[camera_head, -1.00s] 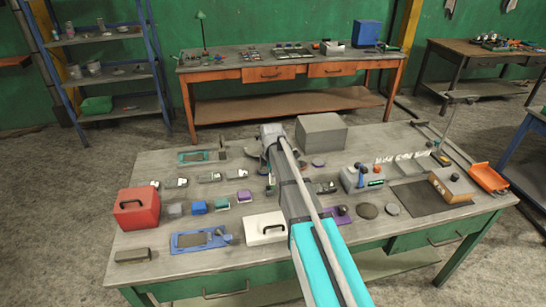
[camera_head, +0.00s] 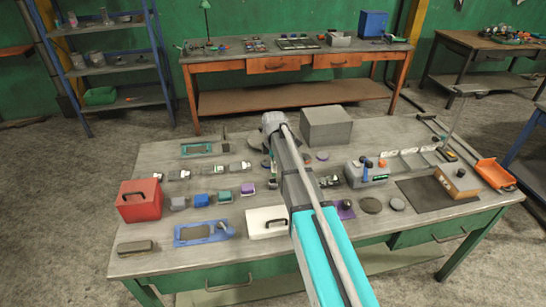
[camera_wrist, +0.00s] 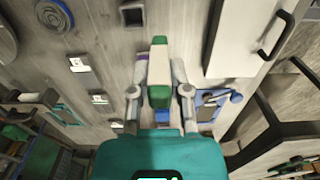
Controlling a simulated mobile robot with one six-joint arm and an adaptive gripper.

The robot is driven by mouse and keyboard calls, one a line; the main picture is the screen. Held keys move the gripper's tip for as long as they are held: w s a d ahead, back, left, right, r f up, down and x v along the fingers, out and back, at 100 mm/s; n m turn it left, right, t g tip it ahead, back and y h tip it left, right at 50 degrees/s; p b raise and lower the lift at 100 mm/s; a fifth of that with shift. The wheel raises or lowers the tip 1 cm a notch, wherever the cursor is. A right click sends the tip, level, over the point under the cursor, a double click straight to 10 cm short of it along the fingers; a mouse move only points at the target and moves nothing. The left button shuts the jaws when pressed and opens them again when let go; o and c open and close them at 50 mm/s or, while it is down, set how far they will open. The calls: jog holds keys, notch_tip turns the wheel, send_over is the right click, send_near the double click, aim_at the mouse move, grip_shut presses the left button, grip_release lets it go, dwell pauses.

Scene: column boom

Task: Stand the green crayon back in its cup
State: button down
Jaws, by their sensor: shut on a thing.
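In the wrist view my gripper (camera_wrist: 160,92) is shut on the green crayon (camera_wrist: 159,96), a thick green piece with a pale band around it. The crayon is between the two fingers, above the grey bench top. A small dark square holder with an open top (camera_wrist: 132,13) stands ahead of the fingers in the wrist view; I cannot tell whether it is the crayon's cup. In the head view my arm hides the gripper and the crayon.
A white case with a black handle (camera_head: 267,222) is left of my arm, also near the fingers in the wrist view (camera_wrist: 243,35). A red box (camera_head: 139,201), a blue tray (camera_head: 203,233) and a grey block (camera_head: 326,126) stand on the crowded bench (camera_head: 300,245).

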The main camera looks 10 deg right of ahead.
jog(key=shift+w+d+r, duration=0.1)
jog(key=shift+w+d, duration=0.05)
jog(key=shift+w, duration=1.9)
jog(key=shift+f, duration=0.2)
jog(key=shift+f+b, duration=4.4)
jog(key=shift+b, duration=0.1)
jog(key=c, duration=0.5)
grip_release()
jog(key=shift+r, duration=0.1)
